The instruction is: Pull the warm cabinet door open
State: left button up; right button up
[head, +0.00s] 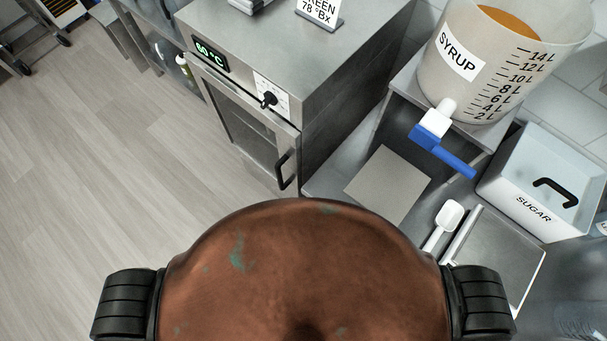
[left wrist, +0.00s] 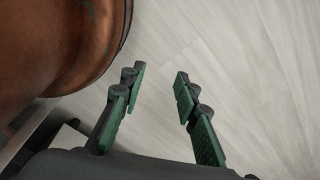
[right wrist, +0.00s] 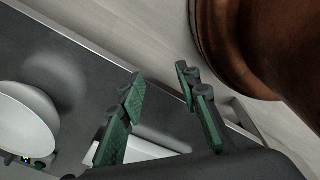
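The warm cabinet (head: 330,75) is a steel box at the upper middle of the head view, with a green 60 °C display (head: 209,54) and a black knob (head: 268,99). Its windowed door (head: 240,118) looks shut. A black bar handle (head: 284,169) stands near the door's right edge. My left gripper (left wrist: 160,74) is open and empty above the floor in the left wrist view. My right gripper (right wrist: 160,74) is open and empty above the edge of a dark counter in the right wrist view. Neither gripper shows in the head view, and neither wrist view shows the cabinet handle.
A syrup tank (head: 495,65) with a blue-handled tap (head: 442,152) stands right of the cabinet. A sugar bin (head: 541,180), a white scoop (head: 442,224) and a tray (head: 497,258) are on the counter. A white round dish (right wrist: 22,128) lies at left. Floor (head: 90,170) left of the cabinet is clear.

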aim_at(288, 139)
jog(key=z, duration=0.35)
jog(key=k, duration=1.1)
jog(key=u, duration=1.25)
jog(key=i, duration=0.5)
